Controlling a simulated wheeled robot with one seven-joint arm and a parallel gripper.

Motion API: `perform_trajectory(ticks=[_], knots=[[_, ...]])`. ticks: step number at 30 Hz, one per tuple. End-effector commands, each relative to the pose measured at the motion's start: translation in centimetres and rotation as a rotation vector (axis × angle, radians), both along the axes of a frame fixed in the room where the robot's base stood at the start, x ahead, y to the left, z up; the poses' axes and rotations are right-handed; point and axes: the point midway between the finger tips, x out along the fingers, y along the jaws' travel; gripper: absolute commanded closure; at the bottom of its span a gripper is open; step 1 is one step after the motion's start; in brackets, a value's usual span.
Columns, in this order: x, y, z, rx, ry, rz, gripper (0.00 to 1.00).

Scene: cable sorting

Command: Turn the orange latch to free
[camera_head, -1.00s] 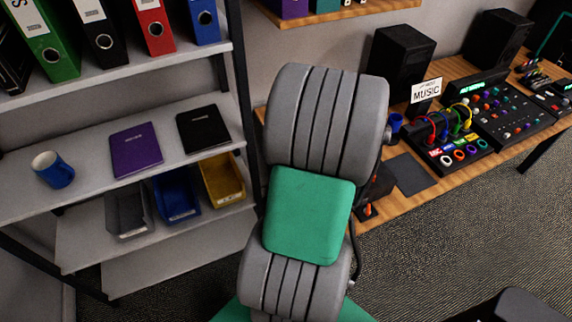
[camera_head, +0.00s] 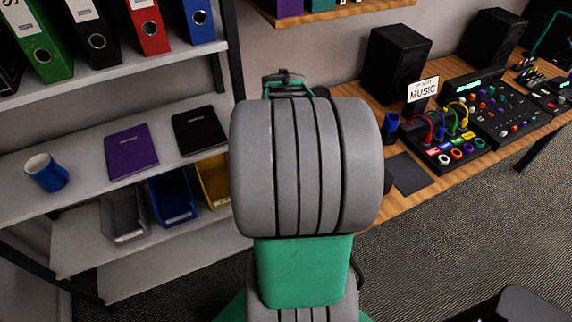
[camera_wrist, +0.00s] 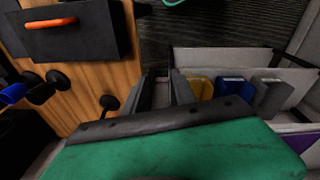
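The orange latch (camera_wrist: 52,23) is a short bar on the face of a dark box (camera_wrist: 92,38), at the top left of the wrist view. In the head view the latch is hidden behind my arm. My gripper (camera_wrist: 160,73) is open, its two dark fingers apart with nothing between them. The fingers are to the right of the box in the wrist view and apart from the latch. In the head view only a small part of my wrist shows above the arm link, and the fingertips cannot be made out.
The wooden desk (camera_head: 425,194) holds a cable panel (camera_head: 447,140), a black speaker (camera_head: 396,62) and a dark mat (camera_head: 410,173). The shelf unit (camera_head: 75,203) on the left holds a blue mug (camera_head: 48,174), notebooks and bins. A yellow bin (camera_wrist: 200,88) is near my fingers in the wrist view.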

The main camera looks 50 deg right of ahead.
Motion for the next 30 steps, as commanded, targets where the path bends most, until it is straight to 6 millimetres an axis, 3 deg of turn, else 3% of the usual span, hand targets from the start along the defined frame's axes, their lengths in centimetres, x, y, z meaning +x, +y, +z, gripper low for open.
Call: perform_trajectory(ticks=[4,7,15,20,23,30], knots=[[-0.4,-0.4,-0.1,0.000,0.000,-0.014,0.67],[-2.9,-2.4,-1.0,0.011,0.010,-0.101,0.67],[-17.0,-8.7,-7.6,0.137,0.078,-0.523,0.67],[-22.8,-11.4,-10.1,0.178,0.081,-0.716,0.67],[-22.2,-14.5,-8.7,0.128,0.049,-0.807,0.67],[-22.2,-14.2,-10.4,0.135,0.047,-0.883,0.67]])
